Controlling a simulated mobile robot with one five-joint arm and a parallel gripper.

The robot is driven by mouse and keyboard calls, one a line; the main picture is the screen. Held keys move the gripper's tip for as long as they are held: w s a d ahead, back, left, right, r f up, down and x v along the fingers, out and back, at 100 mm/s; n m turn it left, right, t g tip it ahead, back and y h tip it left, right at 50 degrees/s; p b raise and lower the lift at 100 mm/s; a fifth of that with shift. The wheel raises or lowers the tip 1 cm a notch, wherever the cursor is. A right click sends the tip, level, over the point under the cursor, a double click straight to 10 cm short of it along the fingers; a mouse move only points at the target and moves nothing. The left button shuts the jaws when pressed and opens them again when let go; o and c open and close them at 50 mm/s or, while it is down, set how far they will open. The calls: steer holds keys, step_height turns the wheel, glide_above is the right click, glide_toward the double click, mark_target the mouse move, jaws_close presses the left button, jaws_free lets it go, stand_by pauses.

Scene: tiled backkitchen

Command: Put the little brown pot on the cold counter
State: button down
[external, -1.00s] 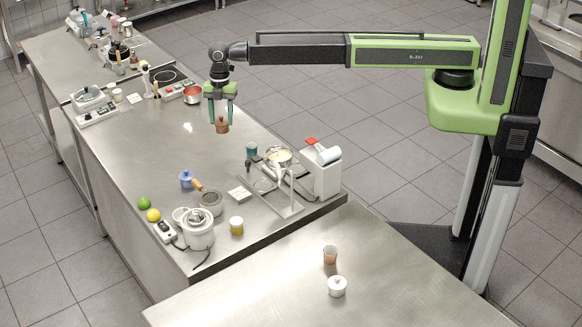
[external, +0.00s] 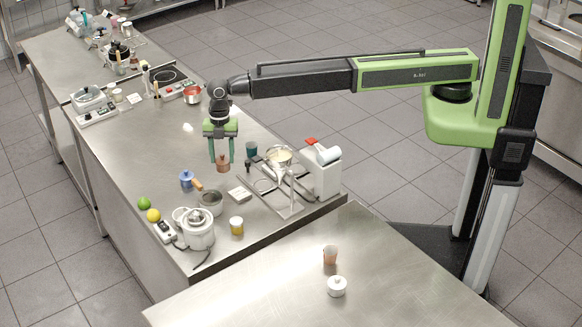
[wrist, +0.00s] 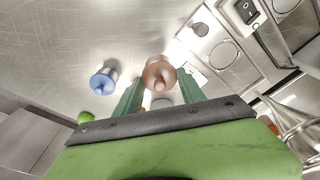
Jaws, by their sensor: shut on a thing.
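The little brown pot (external: 223,165) hangs between the green fingers of my gripper (external: 222,158), which is shut on it. Which surface is the cold counter is not marked in these frames.

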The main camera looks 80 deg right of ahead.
steer(key=s+a+r+n+p, duration=0.1)
steer(key=s+a+r, duration=0.1)
steer(key=s+a, duration=0.35)
steer(key=s+a+r+p, duration=0.1)
steer(key=s+a+p, duration=0.1)
steer(key=a, duration=0.6)
steer(key=s+a+r+n+p, duration=0.1)
steer(key=s+a+r, duration=0.1)
steer(key=s+a, duration=0.35)
steer(key=s+a+n+p, duration=0.1)
steer(key=s+a, duration=1.4)
steer(key=shift+s+a+r+n, duration=0.15)
steer(key=shift+a+r+n, duration=0.15)
steer(key=shift+r+n, duration=0.1)
